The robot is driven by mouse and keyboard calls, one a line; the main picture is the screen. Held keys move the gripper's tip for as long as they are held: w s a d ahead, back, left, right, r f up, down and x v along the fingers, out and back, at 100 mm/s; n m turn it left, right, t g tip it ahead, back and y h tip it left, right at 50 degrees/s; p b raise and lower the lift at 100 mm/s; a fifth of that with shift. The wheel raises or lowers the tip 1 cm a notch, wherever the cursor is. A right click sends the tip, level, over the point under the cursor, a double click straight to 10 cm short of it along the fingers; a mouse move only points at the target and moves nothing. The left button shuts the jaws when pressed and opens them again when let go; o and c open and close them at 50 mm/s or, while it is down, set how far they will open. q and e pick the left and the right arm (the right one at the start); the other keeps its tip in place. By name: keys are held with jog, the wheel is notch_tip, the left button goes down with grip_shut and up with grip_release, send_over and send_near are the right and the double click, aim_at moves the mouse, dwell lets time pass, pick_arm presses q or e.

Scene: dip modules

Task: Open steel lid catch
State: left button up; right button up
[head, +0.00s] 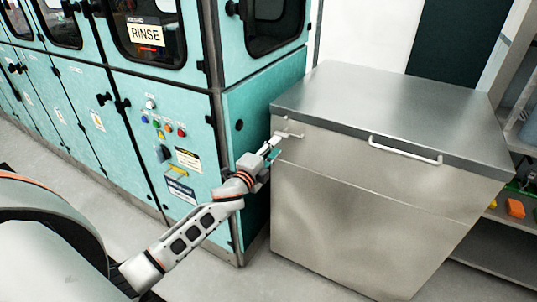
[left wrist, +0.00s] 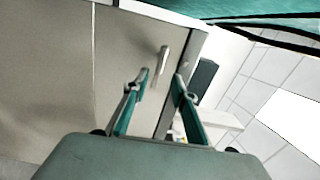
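The steel chest (head: 370,200) stands right of the teal machine, its flat grey lid (head: 400,105) lying closed. The small pale catch (head: 290,134) is at the front left, near the lid's edge. My left gripper (head: 274,145) is at the chest's front left corner, its fingertips close to the catch; I cannot tell whether they touch it. In the left wrist view, the two teal-padded fingers (left wrist: 161,78) are apart, with the chest's front (left wrist: 50,70) beyond. I cannot make out the catch clearly between them. My right gripper is not in view.
A pale bar handle (head: 405,150) is on the lid's front edge. The teal machine (head: 165,110), marked RINSE, stands close on the left of my left arm. Shelving (head: 500,245) stands at right. Floor in front of the chest is clear.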

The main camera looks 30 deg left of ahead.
pick_arm(q)
jog(key=shift+s, duration=1.95)
jog(key=s+d+f+n+g+h, duration=0.1)
jog(key=s+d+f+n, duration=0.3)
jog(key=s+f, duration=0.4)
jog(key=s+d+f+n+g, duration=0.4)
jog(key=s+d+f, duration=0.2)
jog(key=s, duration=0.7)
jog(key=s+d+f+n+g+h, duration=0.1)
jog(key=s+d+f+n, duration=0.4)
jog(key=s+f, duration=0.5)
jog(key=shift+s+d+f+g+h, duration=0.3)
jog(key=shift+s+d+f+g, duration=0.1)
jog(key=shift+f+g, duration=0.25)
